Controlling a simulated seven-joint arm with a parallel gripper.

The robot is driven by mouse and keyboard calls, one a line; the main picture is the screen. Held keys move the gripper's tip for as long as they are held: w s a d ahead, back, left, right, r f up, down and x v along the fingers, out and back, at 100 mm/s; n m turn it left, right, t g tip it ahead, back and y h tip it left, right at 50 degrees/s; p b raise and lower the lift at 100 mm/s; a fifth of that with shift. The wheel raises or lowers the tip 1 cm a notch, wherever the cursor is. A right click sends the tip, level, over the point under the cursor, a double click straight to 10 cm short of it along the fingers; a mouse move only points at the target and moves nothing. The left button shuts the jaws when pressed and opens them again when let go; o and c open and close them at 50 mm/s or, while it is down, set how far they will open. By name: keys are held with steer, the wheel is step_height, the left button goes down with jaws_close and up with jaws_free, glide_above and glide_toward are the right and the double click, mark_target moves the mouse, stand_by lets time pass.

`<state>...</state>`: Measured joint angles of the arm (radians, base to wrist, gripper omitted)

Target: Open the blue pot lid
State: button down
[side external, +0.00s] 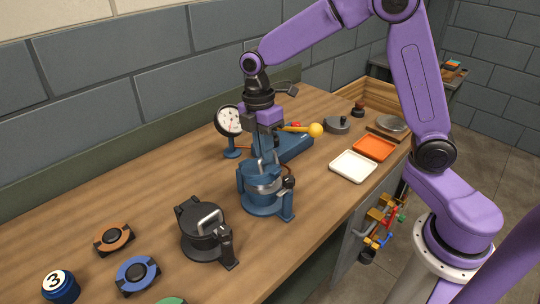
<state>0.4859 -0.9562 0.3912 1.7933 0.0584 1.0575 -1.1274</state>
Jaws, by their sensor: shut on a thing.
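The blue pot (258,203) stands upright on the wooden bench near the middle of the side external view. It has a metallic band and a dark-tipped blue post on its right side. My gripper (263,164) points down over the pot and is shut on the handle of the blue pot lid (249,172). My fingers partly cover the lid and handle. I cannot tell whether the lid is raised from the pot.
A black lidded pot (203,240) stands in front left. A dial gauge (230,122) and a blue base with a yellow-knobbed lever (315,130) stand behind. White (353,166) and orange (374,148) trays lie right. Bare bench lies left of the blue pot.

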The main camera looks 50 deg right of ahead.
mark_target(256, 166)
steer(key=w+g, duration=0.1)
steer(key=w+r+g, duration=0.1)
steer(key=w, duration=0.1)
steer(key=shift+r+g, duration=0.15)
steer(key=shift+g, duration=0.25)
steer(key=shift+w+r, duration=0.2)
steer(key=shift+w, duration=0.15)
steer(key=shift+w+r, duration=0.1)
steer(key=shift+w, duration=1.85)
steer(key=c, duration=1.3)
jaws_free()
steer(key=shift+o, duration=0.5)
